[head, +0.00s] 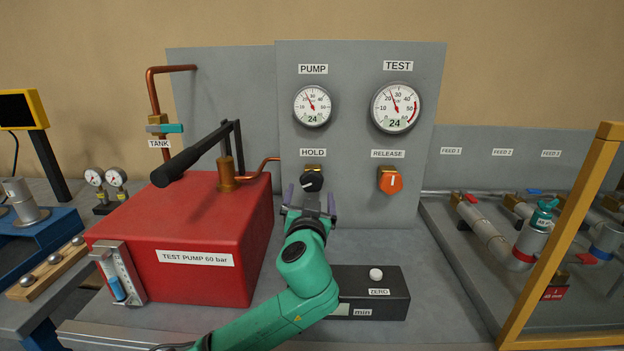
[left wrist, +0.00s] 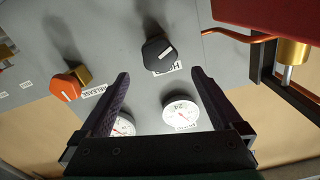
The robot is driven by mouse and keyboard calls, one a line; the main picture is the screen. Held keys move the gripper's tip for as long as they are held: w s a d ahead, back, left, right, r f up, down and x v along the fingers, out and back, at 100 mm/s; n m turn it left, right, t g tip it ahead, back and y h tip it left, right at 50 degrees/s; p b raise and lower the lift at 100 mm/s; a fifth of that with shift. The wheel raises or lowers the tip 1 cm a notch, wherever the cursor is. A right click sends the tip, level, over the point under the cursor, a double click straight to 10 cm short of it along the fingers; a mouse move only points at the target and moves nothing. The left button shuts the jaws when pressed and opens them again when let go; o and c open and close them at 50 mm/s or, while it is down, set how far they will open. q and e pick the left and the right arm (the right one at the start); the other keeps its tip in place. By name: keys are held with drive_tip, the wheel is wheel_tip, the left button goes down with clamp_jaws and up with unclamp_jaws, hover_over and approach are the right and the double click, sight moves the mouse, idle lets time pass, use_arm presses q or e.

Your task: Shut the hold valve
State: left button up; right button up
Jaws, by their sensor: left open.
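The hold valve is a black knob (head: 312,182) with a white pointer line on a brass body, under the HOLD label (head: 313,153) on the grey panel. In the left wrist view the black knob (left wrist: 159,54) stands just beyond the fingertips, in line with the gap. My left gripper (head: 310,198) is open and empty, its fingers to either side of and slightly below the knob in the head view. My right gripper is not in view.
The orange RELEASE knob (head: 390,181) is right of the hold valve. A red test pump (head: 190,245) with a black lever (head: 195,155) stands to the left. A black ZERO box (head: 385,300) lies below. A yellow frame post (head: 560,240) and feed pipes are at right.

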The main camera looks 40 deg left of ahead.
sight(312, 183)
use_arm(q)
drive_tip(key=p+x, duration=0.1)
drive_tip(key=x, duration=0.6)
drive_tip(key=shift+f, duration=0.1)
drive_tip(key=shift+w+a, duration=0.3)
drive_tip(key=shift+w, duration=0.05)
drive_tip(key=shift+f, duration=0.1)
drive_tip(key=shift+c, duration=1.2)
drive_tip(key=c, duration=1.1)
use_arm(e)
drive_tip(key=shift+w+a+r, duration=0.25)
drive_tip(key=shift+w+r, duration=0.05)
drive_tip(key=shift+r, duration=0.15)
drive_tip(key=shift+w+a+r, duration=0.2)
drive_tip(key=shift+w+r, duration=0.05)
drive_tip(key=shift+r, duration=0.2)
